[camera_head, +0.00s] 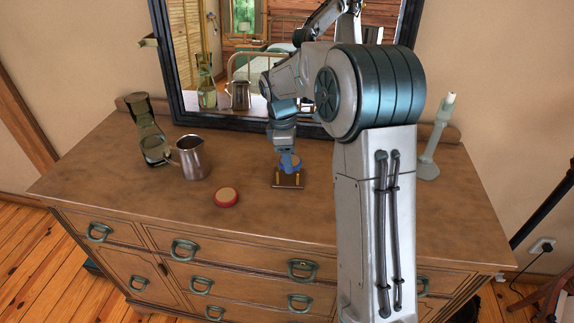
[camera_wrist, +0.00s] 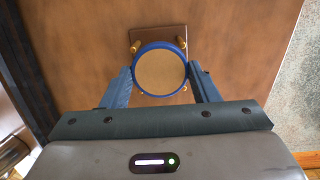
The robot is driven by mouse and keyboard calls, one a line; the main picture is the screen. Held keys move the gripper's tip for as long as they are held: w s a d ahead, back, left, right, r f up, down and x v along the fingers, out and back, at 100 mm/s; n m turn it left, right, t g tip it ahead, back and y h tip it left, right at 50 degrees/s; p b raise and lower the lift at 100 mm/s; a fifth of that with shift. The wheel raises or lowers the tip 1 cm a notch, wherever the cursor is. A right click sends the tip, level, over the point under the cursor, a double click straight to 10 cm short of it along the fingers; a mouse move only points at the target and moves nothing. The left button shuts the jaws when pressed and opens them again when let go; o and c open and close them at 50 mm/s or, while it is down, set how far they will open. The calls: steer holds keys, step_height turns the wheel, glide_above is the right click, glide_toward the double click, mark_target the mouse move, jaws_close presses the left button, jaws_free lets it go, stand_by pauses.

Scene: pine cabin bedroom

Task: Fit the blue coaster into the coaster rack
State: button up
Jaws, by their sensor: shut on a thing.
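The blue coaster (camera_wrist: 160,72) is round, with a blue rim and a tan face. My gripper (camera_wrist: 160,82) is shut on it, one finger on each side of its rim. The coaster rack (camera_head: 289,181) is a small dark brown base with gold posts on the dresser. In the wrist view the rack (camera_wrist: 136,36) lies under and behind the coaster, which hides most of it. In the head view the coaster (camera_head: 290,163) shows just over the rack, below my gripper (camera_head: 289,153). I cannot tell whether the coaster touches the base.
A red-rimmed coaster (camera_head: 226,197) lies on the dresser top (camera_head: 140,203), left of the rack. A metal pitcher (camera_head: 194,158) and a greenish glass carafe (camera_head: 152,140) stand further left. A pale green candlestick (camera_head: 433,143) stands at the right. A mirror (camera_head: 222,112) rises behind.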

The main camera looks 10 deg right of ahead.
mark_target(287, 177)
steer(key=shift+w+a+f, duration=0.1)
steer(key=shift+a+f, duration=0.15)
steer(key=shift+f, duration=1.95)
steer(key=shift+f, duration=0.15)
steer(key=o, duration=1)
